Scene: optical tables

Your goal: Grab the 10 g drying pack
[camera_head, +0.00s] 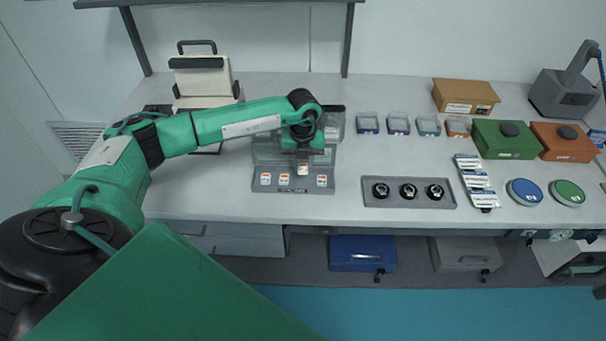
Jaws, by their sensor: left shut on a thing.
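My left gripper (303,152) reaches down from the green arm over a grey holder (268,190) on the table. It is shut on a small white drying pack (302,170) with an orange mark, which sits a little higher than its neighbours. Other similar packs stand in the holder: two to the left (265,179) (284,180) and one to the right (321,181). The labels are too small to read, so I cannot tell which is 10 g. The gripper and wrist hide part of the holder's back. My right gripper is out of view.
A tray (410,203) with black round parts is right of the holder. Small clear-lidded boxes (398,124) line up behind it. Green (500,148) and orange (560,153) boxes stand at right. The table front between holder and tray is clear.

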